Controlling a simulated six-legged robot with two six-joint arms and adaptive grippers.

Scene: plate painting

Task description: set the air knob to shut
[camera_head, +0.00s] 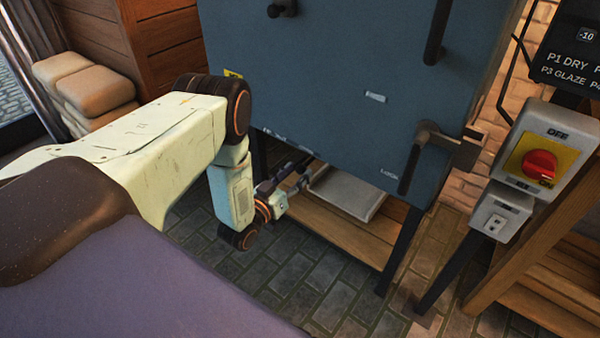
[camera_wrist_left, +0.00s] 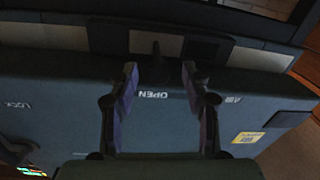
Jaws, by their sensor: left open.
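My left gripper (camera_head: 302,178) reaches under the lower front edge of the blue kiln (camera_head: 330,75). In the left wrist view the left gripper (camera_wrist_left: 160,80) is open, its two fingers apart with nothing between the tips. A small dark upright lever (camera_wrist_left: 156,52), which looks like the air knob, stands just beyond and between the fingertips, in front of a pale plate. The labels OPEN, AIR and LOCK appear upside down on the blue panel (camera_wrist_left: 75,105). The knob cannot be made out in the head view. My right gripper is not in view.
A wooden shelf (camera_head: 345,233) with a grey tray (camera_head: 345,192) lies below the kiln, close to the gripper. A kiln leg (camera_head: 400,255) stands to the right. A switch box with a red knob (camera_head: 539,165) is at the right. Sacks (camera_head: 88,88) lie at the left.

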